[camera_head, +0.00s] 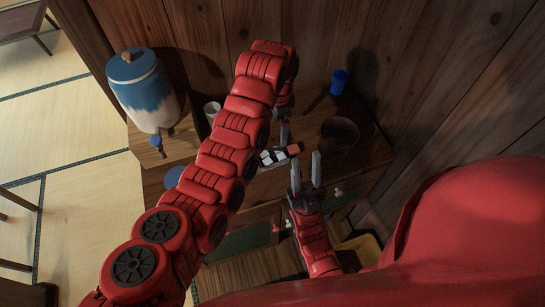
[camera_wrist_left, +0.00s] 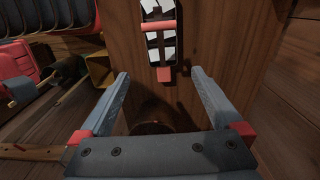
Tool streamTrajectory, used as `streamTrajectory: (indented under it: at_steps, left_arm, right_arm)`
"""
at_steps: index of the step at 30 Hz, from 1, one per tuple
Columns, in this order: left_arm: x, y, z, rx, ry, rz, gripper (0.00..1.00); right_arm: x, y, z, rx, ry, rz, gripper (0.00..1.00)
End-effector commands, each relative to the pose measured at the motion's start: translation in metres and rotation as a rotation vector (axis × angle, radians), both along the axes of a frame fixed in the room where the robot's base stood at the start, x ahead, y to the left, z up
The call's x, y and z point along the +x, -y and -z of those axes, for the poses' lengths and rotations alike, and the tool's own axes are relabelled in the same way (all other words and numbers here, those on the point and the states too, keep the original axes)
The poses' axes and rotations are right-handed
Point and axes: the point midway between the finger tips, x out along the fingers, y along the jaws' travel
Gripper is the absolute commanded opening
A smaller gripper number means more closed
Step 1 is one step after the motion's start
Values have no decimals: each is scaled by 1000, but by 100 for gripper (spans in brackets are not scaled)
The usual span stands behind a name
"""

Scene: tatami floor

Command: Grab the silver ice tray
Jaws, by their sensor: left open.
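The silver ice tray (camera_head: 274,157) lies on the wooden counter in the head view, with a red part at its right end. In the left wrist view the tray (camera_wrist_left: 152,48) shows at the top centre, with a red bar across it and a red block at its near end. My left gripper (camera_head: 284,125) points down above the counter near the tray, and my arm hides part of that area. In the left wrist view its fingers (camera_wrist_left: 160,74) are apart, with nothing between them. My right gripper (camera_head: 306,170) is open and empty, just right of the tray.
A dark round bowl (camera_head: 340,133) and a blue cup (camera_head: 338,82) stand right of the tray. A white cup (camera_head: 212,112) and a blue-and-white jar (camera_head: 139,92) stand to the left. A yellow bin (camera_head: 359,252) is below. Wooden walls (camera_head: 420,60) close the back and right.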

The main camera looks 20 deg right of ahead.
Motion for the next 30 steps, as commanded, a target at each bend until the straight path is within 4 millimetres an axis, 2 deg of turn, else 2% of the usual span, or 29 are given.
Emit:
streamTrajectory:
  at_steps: [3, 5, 6, 12, 17, 23, 30]
  left_arm:
    - [0, 1, 30, -1, 3, 0, 100]
    - [0, 1, 40, 0, 5, 1, 100]
    - [0, -1, 43, 1, 2, -1, 100]
    - [0, -1, 72, 0, 2, -1, 100]
    - [1, -2, 81, -1, 4, -2, 100]
    - [0, -12, 108, 2, -1, -2, 100]
    - [2, -11, 129, -2, 3, -3, 100]
  right_arm:
    - [0, 0, 20, 0, 0, 0, 38]
    - [0, 0, 27, 0, 0, 0, 38]
    - [0, 0, 18, 0, -1, 0, 38]
    - [0, 0, 8, 0, 0, 0, 38]
    - [0, 0, 3, 0, 0, 0, 38]
    - [0, 0, -18, 0, 0, 0, 38]
    - [0, 0, -15, 0, 0, 0, 38]
